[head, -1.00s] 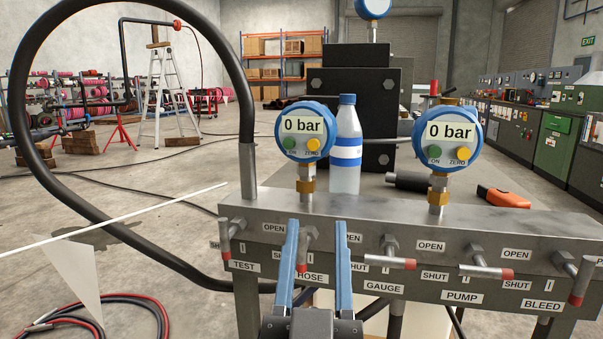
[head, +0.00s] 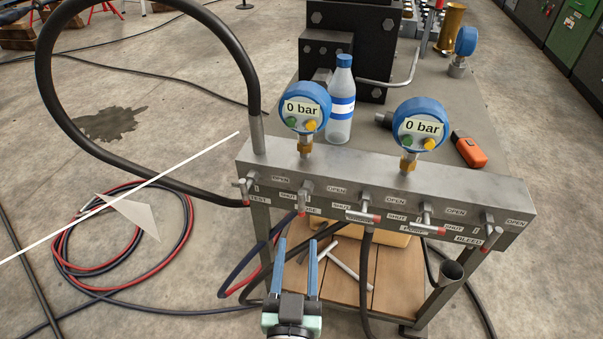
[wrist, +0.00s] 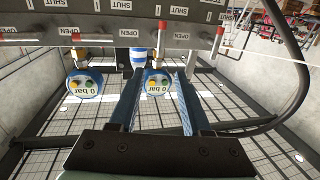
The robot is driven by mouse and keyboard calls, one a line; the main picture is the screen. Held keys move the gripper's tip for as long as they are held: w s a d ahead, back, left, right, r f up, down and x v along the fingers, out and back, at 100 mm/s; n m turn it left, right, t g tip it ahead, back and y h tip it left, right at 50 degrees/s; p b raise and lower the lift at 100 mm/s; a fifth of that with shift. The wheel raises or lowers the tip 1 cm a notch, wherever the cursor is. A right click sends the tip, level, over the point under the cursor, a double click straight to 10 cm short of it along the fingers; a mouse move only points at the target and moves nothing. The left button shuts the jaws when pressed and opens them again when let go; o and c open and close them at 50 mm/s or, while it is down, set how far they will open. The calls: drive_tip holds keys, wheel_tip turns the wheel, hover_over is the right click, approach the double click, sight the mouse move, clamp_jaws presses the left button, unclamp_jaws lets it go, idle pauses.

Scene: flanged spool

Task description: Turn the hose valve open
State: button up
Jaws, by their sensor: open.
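The hose valve (head: 304,197) is on the front of the grey manifold (head: 400,190), second from the left. Its red-tipped lever hangs down beside the HOSE label. In the wrist view, which is upside down, the hose lever (wrist: 161,40) shows beyond the fingertips, roughly in line with the gap between them. My gripper (head: 296,246) is open and empty, with its blue fingers pointing at the manifold from below and in front in the head view. The fingers show apart in the wrist view (wrist: 158,80). I see no contact with the lever.
The TEST valve (head: 245,188) is to the left, the GAUGE valve (head: 362,216) to the right. Two gauges (head: 304,107) (head: 419,124) above read 0 bar. A bottle (head: 341,105) stands behind. Hoses and a wooden shelf (head: 335,285) lie below.

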sight(301, 199)
drive_tip(key=w, duration=0.4)
drive_tip(key=w+b, duration=0.1)
drive_tip(key=w, duration=0.8)
drive_tip(key=shift+d, duration=0.4)
drive_tip(key=shift+s, duration=0.1)
clamp_jaws()
